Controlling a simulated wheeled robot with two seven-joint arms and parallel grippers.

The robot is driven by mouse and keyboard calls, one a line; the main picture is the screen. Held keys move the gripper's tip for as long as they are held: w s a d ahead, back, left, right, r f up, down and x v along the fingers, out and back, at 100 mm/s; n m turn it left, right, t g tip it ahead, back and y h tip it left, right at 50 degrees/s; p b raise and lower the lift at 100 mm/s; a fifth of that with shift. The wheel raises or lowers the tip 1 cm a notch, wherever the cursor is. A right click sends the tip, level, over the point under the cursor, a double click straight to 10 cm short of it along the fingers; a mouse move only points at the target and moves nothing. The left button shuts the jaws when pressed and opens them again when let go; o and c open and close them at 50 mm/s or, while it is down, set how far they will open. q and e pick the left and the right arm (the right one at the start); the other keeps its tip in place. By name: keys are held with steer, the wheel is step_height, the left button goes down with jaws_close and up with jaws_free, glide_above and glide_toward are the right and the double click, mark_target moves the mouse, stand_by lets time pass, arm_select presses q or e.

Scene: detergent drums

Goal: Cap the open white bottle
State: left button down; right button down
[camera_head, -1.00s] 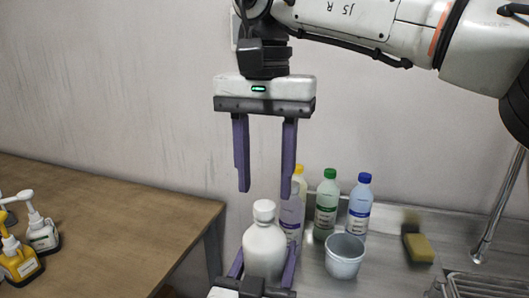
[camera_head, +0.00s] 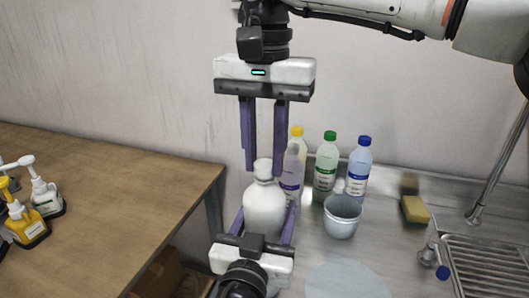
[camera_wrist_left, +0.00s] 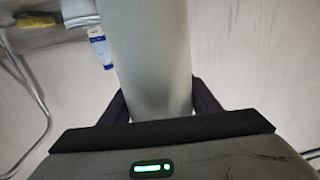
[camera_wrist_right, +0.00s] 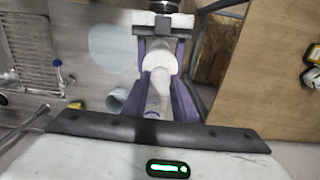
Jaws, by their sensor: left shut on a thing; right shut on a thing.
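The white bottle (camera_head: 264,208) stands upright between the fingers of my left gripper (camera_head: 264,215), which is shut on its body from the front. It fills the middle of the left wrist view as a pale cylinder (camera_wrist_left: 147,60). A white cap (camera_head: 263,168) sits at the top of the bottle, in line with it. My right gripper (camera_head: 263,166) points straight down from above, its purple fingertips shut on the cap. The right wrist view shows the cap (camera_wrist_right: 152,106) between the fingers; whether it is fully seated cannot be told.
Yellow-, green- (camera_head: 326,165) and blue-capped (camera_head: 358,170) bottles stand close behind and right. A grey cup (camera_head: 342,216), yellow sponge (camera_head: 415,209) and sink drainer (camera_head: 487,265) lie on the metal counter. Pump bottles (camera_head: 27,225) stand on the wooden table (camera_head: 130,190), left.

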steer(key=m, duration=1)
steer(key=shift+m, duration=0.3)
steer(key=m, duration=0.8)
steer(key=shift+m, duration=0.3)
steer(key=m, duration=0.8)
steer(key=shift+m, duration=0.4)
steer(key=m, duration=0.9)
steer(key=shift+f+m, duration=0.1)
steer(key=shift+m, duration=0.2)
steer(key=c, duration=1.4)
jaws_free()
